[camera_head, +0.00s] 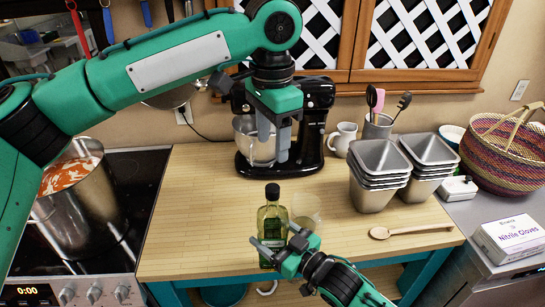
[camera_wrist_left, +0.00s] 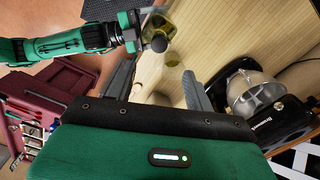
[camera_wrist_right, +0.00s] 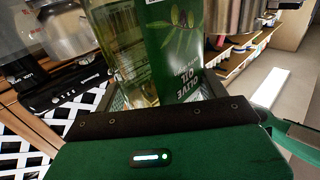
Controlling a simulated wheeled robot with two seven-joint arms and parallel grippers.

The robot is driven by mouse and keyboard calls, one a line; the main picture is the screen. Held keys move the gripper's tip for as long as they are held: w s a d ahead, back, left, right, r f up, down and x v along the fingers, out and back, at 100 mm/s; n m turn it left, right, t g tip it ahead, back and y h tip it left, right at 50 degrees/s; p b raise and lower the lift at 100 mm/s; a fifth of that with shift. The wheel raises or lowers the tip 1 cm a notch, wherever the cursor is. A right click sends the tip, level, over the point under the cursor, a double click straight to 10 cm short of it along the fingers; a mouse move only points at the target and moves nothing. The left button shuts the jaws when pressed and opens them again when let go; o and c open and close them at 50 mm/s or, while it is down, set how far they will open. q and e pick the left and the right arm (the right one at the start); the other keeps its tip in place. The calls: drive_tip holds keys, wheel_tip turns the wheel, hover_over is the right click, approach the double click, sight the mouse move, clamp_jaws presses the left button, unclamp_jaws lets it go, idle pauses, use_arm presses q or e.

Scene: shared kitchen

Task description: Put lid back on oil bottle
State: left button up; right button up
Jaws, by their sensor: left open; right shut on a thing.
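My right gripper (camera_head: 278,241) is shut on the bottle's lower body. The right wrist view shows the bottle's label (camera_wrist_right: 175,45) close between the fingers. My left gripper (camera_head: 273,135) is open and empty, above and behind the bottle, in front of the mixer. In the left wrist view, the dark round lid (camera_wrist_left: 158,44) tops the bottle, beyond the open fingers. How firmly the lid sits is unclear.
A clear glass (camera_head: 306,208) stands right beside the bottle. A black stand mixer (camera_head: 315,125) is behind my left gripper. Stacked metal tins (camera_head: 378,185) and a wooden spoon (camera_head: 410,231) are to the right. A stove with a pot (camera_head: 75,205) is left. The counter's left middle is clear.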

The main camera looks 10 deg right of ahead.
use_arm(q)
drive_tip(key=shift+r, duration=0.55)
